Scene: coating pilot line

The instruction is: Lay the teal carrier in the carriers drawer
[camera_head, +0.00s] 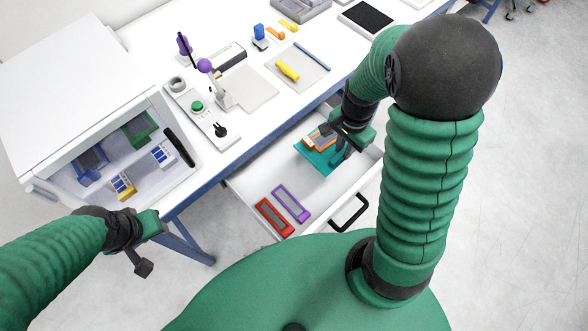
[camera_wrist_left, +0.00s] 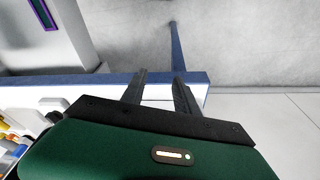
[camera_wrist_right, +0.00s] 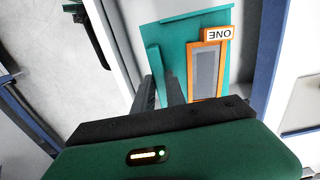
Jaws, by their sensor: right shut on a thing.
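The teal carrier (camera_head: 318,160) is in or just over the open drawer (camera_head: 262,178), toward its back right. An orange frame with a grey middle (camera_wrist_right: 206,72) and a label reading ONE lies on the carrier, which also shows in the right wrist view (camera_wrist_right: 178,48). I cannot tell whether the carrier touches the drawer floor. My left gripper (camera_wrist_left: 160,78) is open and empty, off the table's front left in the head view.
A red frame (camera_head: 273,217) and a purple frame (camera_head: 291,203) lie near the drawer's front. The drawer's black handle (camera_head: 349,212) sticks out. A white open-fronted cabinet (camera_head: 90,92) stands at left. The tabletop above holds a tray (camera_head: 300,82) and tools.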

